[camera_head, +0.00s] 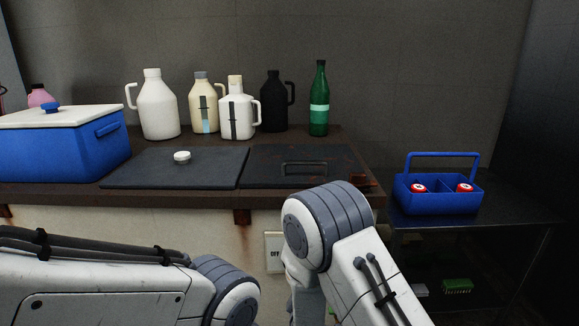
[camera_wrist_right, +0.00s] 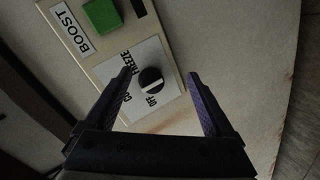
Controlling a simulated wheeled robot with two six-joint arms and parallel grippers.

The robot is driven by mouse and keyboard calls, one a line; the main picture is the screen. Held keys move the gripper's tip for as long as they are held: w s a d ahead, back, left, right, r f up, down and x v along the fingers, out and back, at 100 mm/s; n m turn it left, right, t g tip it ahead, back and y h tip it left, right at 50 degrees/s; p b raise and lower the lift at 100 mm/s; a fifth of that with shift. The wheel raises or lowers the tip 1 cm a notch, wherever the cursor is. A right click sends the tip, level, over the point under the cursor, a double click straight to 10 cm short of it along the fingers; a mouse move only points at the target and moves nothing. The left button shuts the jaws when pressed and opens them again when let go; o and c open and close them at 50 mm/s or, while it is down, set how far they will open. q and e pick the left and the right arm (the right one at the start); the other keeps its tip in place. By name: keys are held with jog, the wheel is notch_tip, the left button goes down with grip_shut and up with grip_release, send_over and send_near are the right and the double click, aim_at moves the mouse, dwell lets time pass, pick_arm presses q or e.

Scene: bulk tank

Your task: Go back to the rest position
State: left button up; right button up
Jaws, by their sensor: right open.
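In the right wrist view my right gripper (camera_wrist_right: 160,77) is open and empty. Its two purple fingers lie either side of a round black knob (camera_wrist_right: 151,81) with a white mark, apart from it in the picture. The knob sits on a white dial plate (camera_wrist_right: 172,97) lettered OFF and FREEZE; a third word is partly covered by a finger. In the head view my right arm bends in front of the tank and hides its gripper. My left arm comes in from the left, low down, and its gripper is out of sight.
A green button (camera_wrist_right: 102,15) is beside a BOOST label (camera_wrist_right: 70,33). On the tank top (camera_head: 205,144) stand a blue cooler (camera_head: 75,150), several jugs and a green bottle (camera_head: 319,105). A blue caddy (camera_head: 437,194) with red-and-white items stands on the right shelf (camera_head: 510,208).

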jog(key=s+d+r+m+g, duration=0.4)
jog(key=s+d+m+g, duration=0.25)
jog(key=s, duration=0.35)
jog(key=s+d+r+m+g, duration=0.4)
jog(key=s+d+m+g, duration=0.15)
jog(key=s+d, duration=0.3)
jog(key=s+a+r+n+g+y, duration=0.1)
jog(key=s+a+r+n, duration=0.25)
jog(key=s+a, duration=0.35)
jog(key=s+a+r+n+g, duration=0.1)
jog(key=s+a+r+n, duration=0.1)
jog(key=s+a+n, duration=0.35)
notch_tip(320, 180, up, 36)
jog(key=s+a+m+p, duration=0.1)
jog(key=m+p, duration=0.1)
jog(key=p, duration=3.4)
jog(key=shift+s+a+r, duration=0.15)
jog(key=shift+s+a, duration=0.1)
jog(key=shift+s, duration=0.05)
